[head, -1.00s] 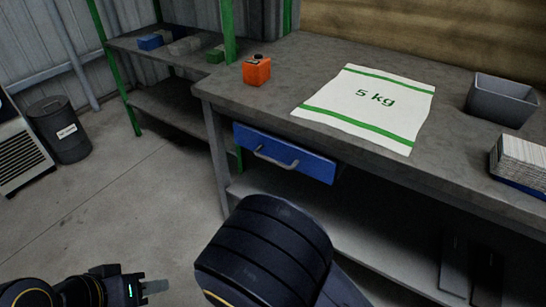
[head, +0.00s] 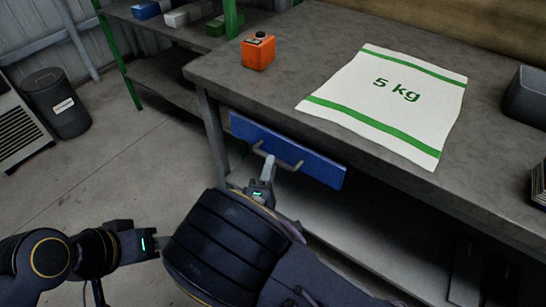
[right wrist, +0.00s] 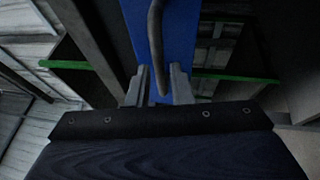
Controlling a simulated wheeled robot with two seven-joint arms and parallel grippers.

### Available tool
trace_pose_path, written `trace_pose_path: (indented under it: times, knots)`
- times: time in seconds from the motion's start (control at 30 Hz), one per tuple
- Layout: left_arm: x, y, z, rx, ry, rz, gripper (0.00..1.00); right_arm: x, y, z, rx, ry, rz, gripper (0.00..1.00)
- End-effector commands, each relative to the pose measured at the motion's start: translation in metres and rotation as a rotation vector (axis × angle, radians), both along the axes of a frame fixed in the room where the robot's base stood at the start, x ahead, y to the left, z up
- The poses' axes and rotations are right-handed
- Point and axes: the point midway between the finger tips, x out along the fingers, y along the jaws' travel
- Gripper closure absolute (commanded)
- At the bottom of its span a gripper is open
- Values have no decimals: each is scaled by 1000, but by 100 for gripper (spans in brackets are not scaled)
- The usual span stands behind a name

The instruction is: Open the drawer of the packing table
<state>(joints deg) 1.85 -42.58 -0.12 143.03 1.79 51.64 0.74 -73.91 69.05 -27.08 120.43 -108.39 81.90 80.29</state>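The packing table (head: 300,92) has a blue drawer (head: 318,166) under its top at the left end, and the drawer looks shut. A grey bar handle (head: 285,158) runs across the drawer front. My right gripper (head: 266,166) is at the left part of the handle. In the right wrist view the two fingers of my right gripper (right wrist: 159,86) are apart, with the handle (right wrist: 156,40) between them and the blue drawer front (right wrist: 180,45) behind. I cannot tell if they touch it. My left gripper (head: 158,246) is low at the left, its fingertips partly hidden behind my right arm.
On the table top are an orange container (head: 258,54), a white 5 kg sack (head: 390,105) and a grey bin (head: 527,95) at the right edge. A dark barrel (head: 58,105) stands at the left. The floor before the left shelf is clear.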

Motion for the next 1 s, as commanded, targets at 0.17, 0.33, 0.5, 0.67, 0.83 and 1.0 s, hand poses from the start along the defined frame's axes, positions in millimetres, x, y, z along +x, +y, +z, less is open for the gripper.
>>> trace_pose_path:
  times: [0.17,0.33,0.5,0.67,0.83,1.0]
  knots:
    - [0,0,-2,0,0,0,64,21,-5,3,1,0,-2,80]
    - [0,0,-3,0,0,0,64,28,-7,5,0,1,-1,80]
    - [0,0,-3,0,0,0,64,28,-7,5,-1,1,-1,80]
    - [0,0,-2,0,0,0,64,28,-7,5,0,1,-1,97]
    - [0,0,-2,0,0,0,64,28,-7,5,0,1,-1,100]
    - [0,0,-3,0,0,0,64,27,-6,4,-1,1,0,100]
